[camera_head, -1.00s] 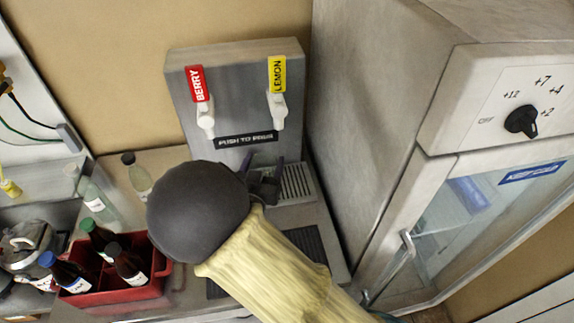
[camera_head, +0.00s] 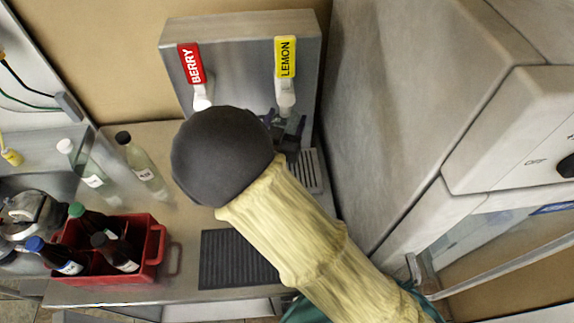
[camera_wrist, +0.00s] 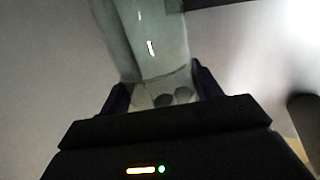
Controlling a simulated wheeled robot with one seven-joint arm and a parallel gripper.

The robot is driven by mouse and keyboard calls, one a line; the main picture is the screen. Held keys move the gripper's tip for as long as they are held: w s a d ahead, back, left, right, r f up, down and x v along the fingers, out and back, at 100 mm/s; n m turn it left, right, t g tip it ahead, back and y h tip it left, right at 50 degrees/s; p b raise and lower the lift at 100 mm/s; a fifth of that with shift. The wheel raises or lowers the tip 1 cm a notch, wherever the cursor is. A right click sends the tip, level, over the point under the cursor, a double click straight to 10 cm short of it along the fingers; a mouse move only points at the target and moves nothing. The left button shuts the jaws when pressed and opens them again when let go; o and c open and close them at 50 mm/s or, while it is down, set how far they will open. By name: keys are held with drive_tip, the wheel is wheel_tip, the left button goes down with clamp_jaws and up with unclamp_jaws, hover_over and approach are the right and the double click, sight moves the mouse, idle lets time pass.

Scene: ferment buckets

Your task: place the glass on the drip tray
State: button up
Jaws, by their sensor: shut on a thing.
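My gripper (camera_head: 287,130) is beneath the lemon tap (camera_head: 285,92) of the steel dispenser, partly hidden by my dark wrist. In the wrist view my gripper (camera_wrist: 161,88) is shut on a clear glass (camera_wrist: 150,42), with one finger on each side of it. I cannot make out the glass in the head view. The slotted drip tray (camera_head: 313,172) lies at the foot of the dispenser, partly covered by my arm. I cannot tell how far the glass is from the tray.
The berry tap (camera_head: 201,96) is left of the lemon tap. A grey cabinet (camera_head: 400,110) stands close on the right. A red crate (camera_head: 150,262) of bottles and two clear bottles (camera_head: 145,170) stand left. A black ribbed mat (camera_head: 230,262) lies in front.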

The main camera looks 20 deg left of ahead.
drive_tip(key=shift+f+p, duration=0.6)
drive_tip(key=shift+f, duration=2.3)
drive_tip(key=shift+f+p, duration=0.5)
drive_tip(key=shift+f, duration=1.6)
drive_tip(key=shift+f, duration=0.2)
drive_tip(key=o, duration=1.4)
drive_tip(key=shift+o, duration=0.2)
drive_tip(key=shift+r, duration=0.2)
